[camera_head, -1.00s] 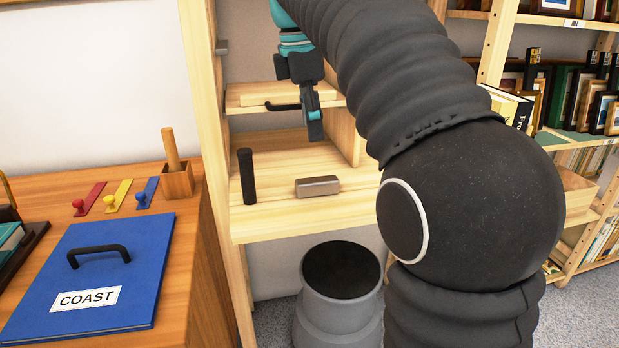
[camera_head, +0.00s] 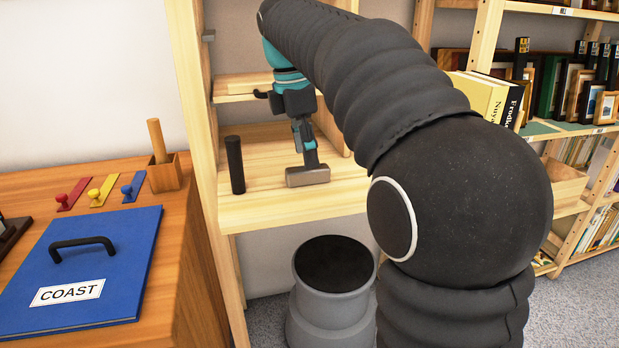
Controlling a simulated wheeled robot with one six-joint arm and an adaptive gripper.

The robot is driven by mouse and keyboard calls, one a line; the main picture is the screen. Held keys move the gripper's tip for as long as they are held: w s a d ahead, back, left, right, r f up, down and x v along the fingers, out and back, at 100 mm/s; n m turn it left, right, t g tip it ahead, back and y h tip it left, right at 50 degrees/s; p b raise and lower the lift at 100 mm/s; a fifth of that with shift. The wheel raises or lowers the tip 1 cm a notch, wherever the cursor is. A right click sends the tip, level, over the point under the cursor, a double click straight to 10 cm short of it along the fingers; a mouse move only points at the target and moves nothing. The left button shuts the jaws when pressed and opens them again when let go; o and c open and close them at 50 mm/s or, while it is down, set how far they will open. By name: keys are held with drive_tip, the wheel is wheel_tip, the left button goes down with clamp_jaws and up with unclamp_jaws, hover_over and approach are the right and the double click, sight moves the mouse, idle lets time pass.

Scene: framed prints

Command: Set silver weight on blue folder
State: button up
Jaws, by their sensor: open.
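The silver weight (camera_head: 308,177), a small rounded metal block, lies on the pale wooden shelf to the right of a black cylinder. My gripper (camera_head: 311,165) points down right at the weight, its fingers overlapping the weight's upper edge in the picture. It is open; I cannot tell whether the fingers touch the weight. The blue folder (camera_head: 115,285) lies flat on the wooden desk at the left, with a black handle (camera_head: 83,246) and a white label reading COAST.
The black cylinder (camera_head: 235,165) stands upright on the shelf (camera_head: 275,210) left of the weight. A shelf upright (camera_head: 195,110) stands between shelf and desk. Red, yellow and blue knobbed tabs and a wooden holder (camera_head: 164,173) with a stick sit behind the folder. A grey bin (camera_head: 334,315) stands below.

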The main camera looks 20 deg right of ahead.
sight(308, 171)
drive_tip(key=shift+d+f+b, duration=0.15)
drive_tip(key=shift+f+b, duration=0.25)
drive_tip(key=shift+f, duration=1.65)
drive_tip(key=shift+f, duration=0.25)
clamp_jaws()
